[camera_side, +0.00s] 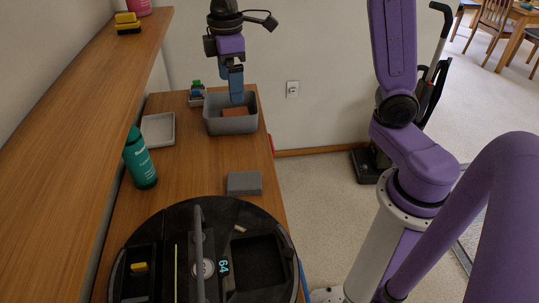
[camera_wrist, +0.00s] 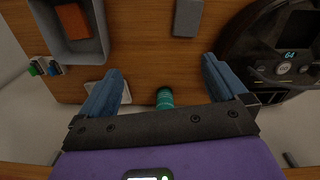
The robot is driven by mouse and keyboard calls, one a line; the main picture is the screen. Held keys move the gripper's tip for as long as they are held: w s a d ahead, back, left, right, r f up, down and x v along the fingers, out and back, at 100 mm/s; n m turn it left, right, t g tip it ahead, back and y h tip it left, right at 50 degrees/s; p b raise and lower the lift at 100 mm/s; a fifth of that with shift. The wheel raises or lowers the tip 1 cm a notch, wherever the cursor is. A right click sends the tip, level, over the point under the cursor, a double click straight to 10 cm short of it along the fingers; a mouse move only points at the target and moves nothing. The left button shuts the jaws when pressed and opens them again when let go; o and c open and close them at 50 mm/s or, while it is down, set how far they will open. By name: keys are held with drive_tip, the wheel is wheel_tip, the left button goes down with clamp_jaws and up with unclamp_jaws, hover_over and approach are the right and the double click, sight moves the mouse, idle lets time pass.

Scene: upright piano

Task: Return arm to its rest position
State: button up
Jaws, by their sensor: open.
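My gripper (camera_side: 237,97) hangs in the side view with its blue fingers pointing down, at the far end of the wooden top and in line with the grey bin (camera_side: 228,127). In the wrist view my gripper (camera_wrist: 163,82) has its fingers wide apart with nothing held between them. The bin (camera_wrist: 92,50) shows there at the upper left, to one side of the fingers. An orange-brown block (camera_wrist: 73,20) lies inside the bin, and it also shows in the side view (camera_side: 235,112). My purple arm stands at the right of the side view.
On the wooden top (camera_side: 195,160) are a green bottle (camera_side: 140,162), a grey block (camera_side: 244,183), a pale tray (camera_side: 158,130), small coloured items (camera_side: 196,92) and a round black robot vacuum (camera_side: 150,220). A raised wooden shelf (camera_side: 70,100) runs along the left. A wall stands behind.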

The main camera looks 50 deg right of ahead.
drive_tip(key=s+d+f, duration=0.1)
drive_tip(key=s+f, duration=0.2)
drive_tip(key=s, duration=1)
drive_tip(key=s+d+f+n, duration=0.1)
drive_tip(key=s+f, duration=0.2)
drive_tip(key=s, duration=1)
drive_tip(key=shift+s+d+f, duration=0.2)
drive_tip(key=shift+d+f, duration=0.1)
